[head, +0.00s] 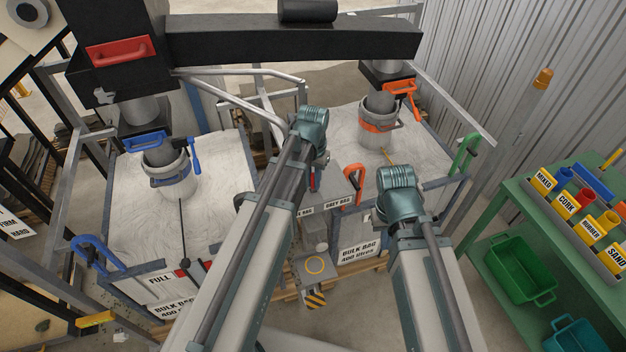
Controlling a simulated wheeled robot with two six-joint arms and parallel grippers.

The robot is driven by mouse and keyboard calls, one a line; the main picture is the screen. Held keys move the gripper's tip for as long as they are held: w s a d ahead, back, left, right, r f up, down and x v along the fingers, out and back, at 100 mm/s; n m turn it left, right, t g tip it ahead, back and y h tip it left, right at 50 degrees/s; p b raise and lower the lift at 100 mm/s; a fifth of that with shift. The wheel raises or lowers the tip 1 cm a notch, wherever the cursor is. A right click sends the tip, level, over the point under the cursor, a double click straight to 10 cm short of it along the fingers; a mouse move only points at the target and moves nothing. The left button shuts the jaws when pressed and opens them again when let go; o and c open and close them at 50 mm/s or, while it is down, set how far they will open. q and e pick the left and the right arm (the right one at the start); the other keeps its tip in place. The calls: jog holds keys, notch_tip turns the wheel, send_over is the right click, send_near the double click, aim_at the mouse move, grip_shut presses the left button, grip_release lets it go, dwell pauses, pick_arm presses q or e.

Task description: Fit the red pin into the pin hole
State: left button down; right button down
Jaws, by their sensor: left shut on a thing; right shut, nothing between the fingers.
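My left arm reaches up from the bottom to a teal joint in the middle of the head view. Just below that joint a small part of my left gripper (314,171) shows, shut on a small red piece, the red pin (312,181). Most of the gripper and pin is hidden by my arm. My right arm ends at a teal joint to the right; its fingers are hidden behind the arm. I cannot make out the pin hole itself.
Two white bulk bags, left (125,200) and right (345,140), hang under dark spouts. An orange hook-shaped handle (355,180) stands between my arms. A green bench (500,215) with labelled coloured tubes is at right, a green crate (518,268) on its lower shelf.

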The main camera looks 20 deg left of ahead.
pick_arm(q)
jog(key=shift+f+b, duration=0.4)
jog(key=shift+f, duration=0.1)
jog(key=c, duration=0.7)
grip_release()
jog(key=shift+r, duration=0.1)
jog(key=shift+c, duration=0.2)
notch_tip(320, 180, up, 12)
jog(key=p, duration=1.2)
jog(key=s+d+f+b, duration=0.3)
jog(key=s+f+b, duration=0.1)
jog(key=f+b, duration=0.4)
jog(key=s+d+f+m+b, duration=0.1)
jog(key=s+d+f+b, duration=0.3)
jog(key=f+b, duration=0.4)
jog(key=s+d+f+y+b, duration=0.1)
jog(key=s+d+f+b, duration=0.2)
jog(key=s+f+b, duration=0.3)
notch_tip(320, 180, down, 2)
jog(key=shift+d+f+m+b, duration=0.2)
jog(key=shift+d+m+b, duration=0.1)
jog(key=shift+b, duration=0.85)
